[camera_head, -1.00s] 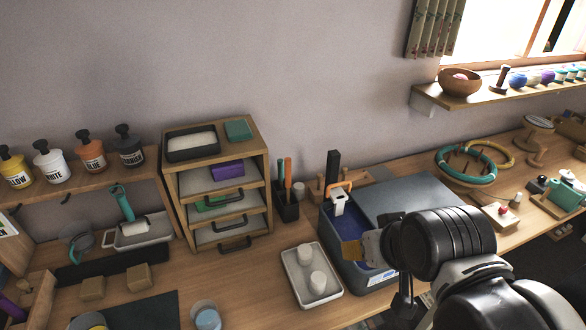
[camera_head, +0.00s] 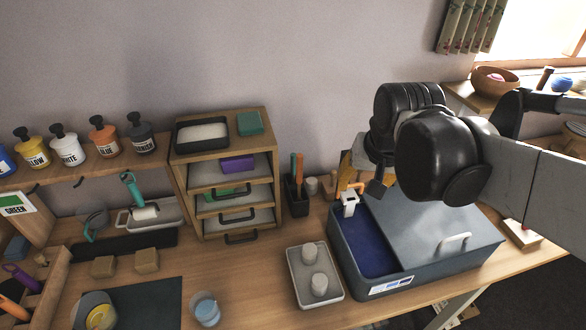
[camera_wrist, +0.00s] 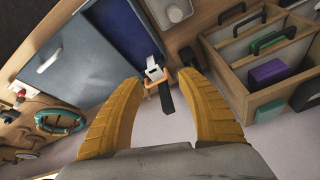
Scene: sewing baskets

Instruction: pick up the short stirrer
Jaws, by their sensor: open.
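Two thin stirrers, one orange (camera_head: 299,168) and one darker green (camera_head: 292,166), stand upright in a black holder (camera_head: 297,198) in the head view, right of the drawer unit. I cannot tell which is the short one. My gripper (camera_wrist: 159,78) is open and empty, its yellow fingers spread wide in the wrist view. In the head view it is right of the holder, above the back of the blue box, mostly hidden by my arm. An orange and white tool with a black handle (camera_wrist: 166,103) shows between the fingers, apart from them.
The grey-blue box (camera_head: 425,230) with a partly open lid stands right of the holder. A white tray (camera_head: 333,292) with two white pieces lies in front. The drawer unit (camera_head: 185,148) stands to the left with drawers pulled out.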

